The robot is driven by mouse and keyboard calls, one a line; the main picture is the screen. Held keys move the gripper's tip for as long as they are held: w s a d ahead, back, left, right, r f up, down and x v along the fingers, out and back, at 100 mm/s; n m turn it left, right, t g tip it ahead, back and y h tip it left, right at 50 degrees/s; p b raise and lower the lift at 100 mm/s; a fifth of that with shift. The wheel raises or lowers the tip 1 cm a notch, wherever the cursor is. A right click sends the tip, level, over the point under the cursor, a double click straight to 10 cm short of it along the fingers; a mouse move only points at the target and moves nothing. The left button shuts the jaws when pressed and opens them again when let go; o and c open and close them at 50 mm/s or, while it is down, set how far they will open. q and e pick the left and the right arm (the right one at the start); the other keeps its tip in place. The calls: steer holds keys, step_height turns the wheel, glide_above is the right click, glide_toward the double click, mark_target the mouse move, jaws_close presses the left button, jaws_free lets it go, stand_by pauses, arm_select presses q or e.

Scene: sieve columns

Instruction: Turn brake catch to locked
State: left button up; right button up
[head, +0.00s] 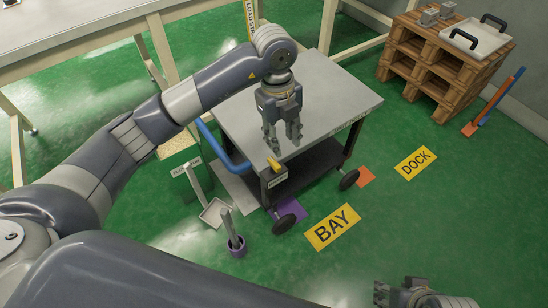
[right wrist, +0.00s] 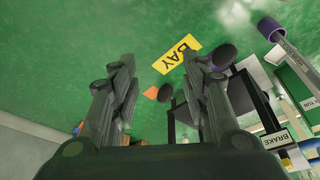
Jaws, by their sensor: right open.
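The yellow brake catch (head: 273,164) sits on the near corner of the grey cart (head: 335,108), just below its top, above a small label. The BRAKE label (right wrist: 277,140) shows at the right of the right wrist view; the catch's setting is too small to read. My left gripper (head: 282,141) points down above the cart's near corner, its fingers apart and empty, a little above and beyond the catch. My right gripper (right wrist: 160,70) is open and empty, well away from the catch; part of it shows at the lower right of the head view (head: 425,294).
The cart has dark wheels and a blue handle (head: 220,145). BAY (head: 332,228) and DOCK (head: 416,163) signs mark open green floor. A pallet stack (head: 440,65) stands back right.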

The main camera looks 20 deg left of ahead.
arm_select(q)
steer(key=a, duration=0.2)
steer(key=y+b, duration=0.1)
steer(key=b, duration=0.1)
glide_above(274, 162)
steer(key=shift+n, duration=0.3)
step_height(274, 162, down, 6)
steer(key=shift+r, duration=0.1)
step_height(274, 162, down, 4)
steer(key=shift+r, duration=0.1)
steer(key=shift+f, duration=0.35)
arm_select(e)
steer(key=w+a+r+t+y, duration=0.1)
steer(key=w+a+t, duration=0.1)
steer(key=w+t, duration=0.2)
steer(key=shift+w+a+r, duration=0.15)
steer(key=shift+w, duration=1.7)
arm_select(q)
jaws_close()
